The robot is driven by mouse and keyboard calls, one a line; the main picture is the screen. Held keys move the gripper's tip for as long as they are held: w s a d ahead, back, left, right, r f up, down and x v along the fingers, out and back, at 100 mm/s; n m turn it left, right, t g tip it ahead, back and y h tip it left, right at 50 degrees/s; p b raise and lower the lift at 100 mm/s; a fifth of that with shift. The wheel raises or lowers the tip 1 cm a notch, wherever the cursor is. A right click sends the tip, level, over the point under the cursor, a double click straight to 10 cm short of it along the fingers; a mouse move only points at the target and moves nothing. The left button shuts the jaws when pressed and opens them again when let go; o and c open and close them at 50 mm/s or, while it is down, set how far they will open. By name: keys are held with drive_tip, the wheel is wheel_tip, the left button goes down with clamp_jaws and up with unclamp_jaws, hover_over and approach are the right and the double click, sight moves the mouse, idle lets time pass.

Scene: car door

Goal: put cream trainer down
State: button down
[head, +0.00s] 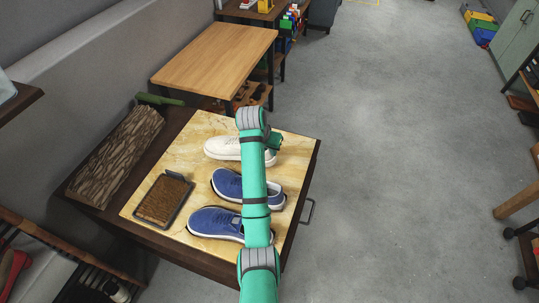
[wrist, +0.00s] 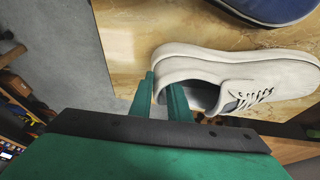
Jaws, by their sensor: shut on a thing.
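The cream trainer (head: 225,148) is at the far side of the stone-patterned table top, toe to the left. In the wrist view the cream trainer (wrist: 250,72) lies across the upper right, with its heel at my gripper. My gripper (wrist: 163,92) is shut on the heel rim, one finger outside and one inside the shoe opening. In the head view my arm hides the trainer's heel part and most of my gripper. I cannot tell whether the sole touches the table top.
Two blue trainers (head: 226,184) (head: 214,222) stand nearer on the table top (head: 190,150). A dark framed brush mat (head: 163,199) and a bark-like log (head: 115,157) lie to the left. A wooden table (head: 215,60) stands behind. Open floor (head: 400,150) is on the right.

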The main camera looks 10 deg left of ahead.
sight(269, 155)
drive_tip(key=shift+w+f, duration=0.1)
drive_tip(key=shift+f, duration=1.5)
drive_tip(key=c, duration=1.7)
unclamp_jaws()
drive_tip(key=shift+o, duration=0.2)
drive_tip(key=v, duration=1.2)
